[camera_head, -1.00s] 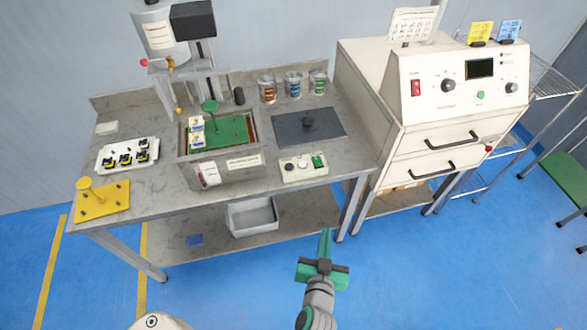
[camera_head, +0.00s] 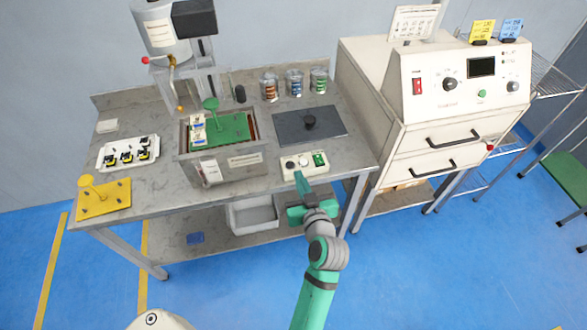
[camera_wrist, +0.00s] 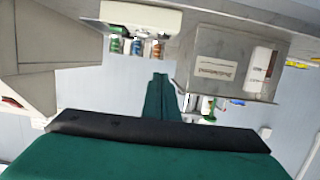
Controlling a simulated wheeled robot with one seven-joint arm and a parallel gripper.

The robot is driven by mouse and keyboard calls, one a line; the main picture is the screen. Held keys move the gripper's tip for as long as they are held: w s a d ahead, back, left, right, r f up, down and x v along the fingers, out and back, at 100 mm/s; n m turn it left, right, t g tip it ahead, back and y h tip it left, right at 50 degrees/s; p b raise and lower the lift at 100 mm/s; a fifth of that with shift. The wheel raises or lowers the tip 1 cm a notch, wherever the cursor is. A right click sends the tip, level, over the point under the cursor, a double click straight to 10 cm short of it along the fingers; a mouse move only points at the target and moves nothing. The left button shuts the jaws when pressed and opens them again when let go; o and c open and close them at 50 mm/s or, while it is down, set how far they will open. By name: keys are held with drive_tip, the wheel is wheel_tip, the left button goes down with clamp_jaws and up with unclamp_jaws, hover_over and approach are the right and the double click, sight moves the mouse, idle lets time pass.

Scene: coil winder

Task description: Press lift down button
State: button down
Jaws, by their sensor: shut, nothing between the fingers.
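A small white control box (camera_head: 302,166) sits at the front edge of the workbench, with a dark knob, a pale round part and a green part on top. It also shows in the wrist view (camera_wrist: 140,17), upside down. A white panel (camera_head: 210,172) is fixed to the front of the metal tank; it also shows in the wrist view (camera_wrist: 262,60). No label reading lift down is legible. My green gripper (camera_head: 299,177) is shut and empty, its tip just in front of and below the box in the head view. It also shows in the wrist view (camera_wrist: 160,78). I cannot tell whether it touches.
The metal tank (camera_head: 232,170) holds a green plate. A grey plate with a black knob (camera_head: 310,123) lies behind the box, with several jars at the back. A cream oven cabinet (camera_head: 440,110) stands at the right. Open blue floor (camera_head: 400,270) lies in front.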

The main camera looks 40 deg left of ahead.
hover_over(292, 173)
wheel_tip(292, 173, down, 2)
wheel_tip(292, 173, down, 3)
drive_tip(key=shift+f, duration=0.7)
drive_tip(key=shift+f, duration=0.1)
